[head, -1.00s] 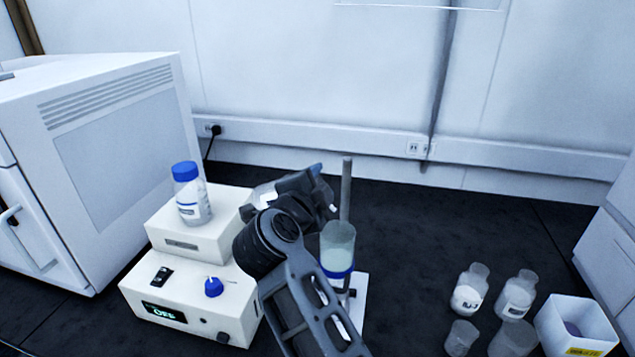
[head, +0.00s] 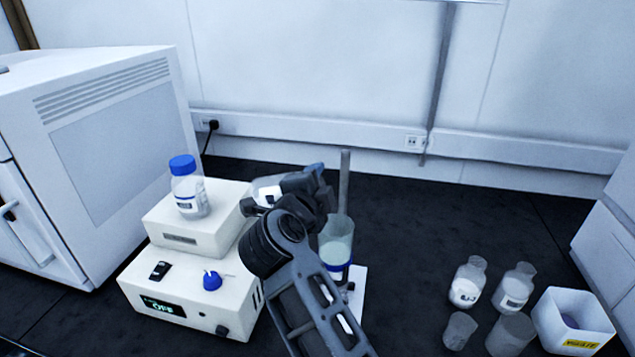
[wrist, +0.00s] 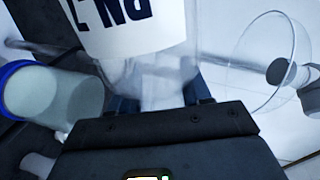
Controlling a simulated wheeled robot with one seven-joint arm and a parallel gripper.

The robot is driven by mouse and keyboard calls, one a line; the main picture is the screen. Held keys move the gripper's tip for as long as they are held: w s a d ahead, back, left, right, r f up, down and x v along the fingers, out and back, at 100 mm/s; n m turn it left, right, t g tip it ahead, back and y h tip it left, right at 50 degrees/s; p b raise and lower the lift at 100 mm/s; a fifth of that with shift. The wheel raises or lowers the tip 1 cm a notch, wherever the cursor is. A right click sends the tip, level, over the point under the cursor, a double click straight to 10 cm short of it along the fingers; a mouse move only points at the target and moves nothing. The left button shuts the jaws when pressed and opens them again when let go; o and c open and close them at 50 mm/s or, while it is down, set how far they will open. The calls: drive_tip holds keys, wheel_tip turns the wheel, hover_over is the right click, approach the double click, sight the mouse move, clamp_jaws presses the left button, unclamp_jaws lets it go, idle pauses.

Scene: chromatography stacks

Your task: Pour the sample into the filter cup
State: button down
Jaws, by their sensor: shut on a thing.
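My gripper (head: 303,187) is shut on a clear bottle (head: 263,187) with a white label, above and left of the filter cup. In the head view the bottle lies strongly tilted, partly behind the gripper, and its mouth is hidden. In the wrist view the bottle's label (wrist: 122,28) shows dark lettering upside down, with my gripper (wrist: 160,103) below it. The clear filter cup (head: 337,243) with a blue band stands upright just right of the gripper and contains pale liquid. It also shows at left in the wrist view (wrist: 55,92). No falling stream is visible.
A metal rod (head: 345,180) rises behind the cup. A white device (head: 185,290) with a box on top bears a blue-capped bottle (head: 188,190) at left. Several clear containers and a white waste bin (head: 573,322) stand at right. The dark bench between is clear.

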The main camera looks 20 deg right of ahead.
drive_tip(key=shift+s+f+m, duration=0.1)
drive_tip(key=shift+f+m, duration=0.35)
drive_tip(key=shift+m, duration=0.05)
drive_tip(key=shift+d, duration=0.1)
idle(0.3)
drive_tip(key=shift+d+f+m+y+b, duration=0.1)
drive_tip(key=shift+f+m+y+b, duration=0.2)
drive_tip(key=shift+f+m, duration=0.15)
drive_tip(key=shift+s+f+m, duration=0.1)
drive_tip(key=shift+f+m, duration=0.1)
drive_tip(key=shift+m, duration=0.05)
idle(0.3)
drive_tip(key=shift+d+f+m+t, duration=0.15)
drive_tip(key=shift+f+m+t, duration=0.15)
drive_tip(key=shift+m, duration=0.1)
drive_tip(key=shift+s, duration=0.1)
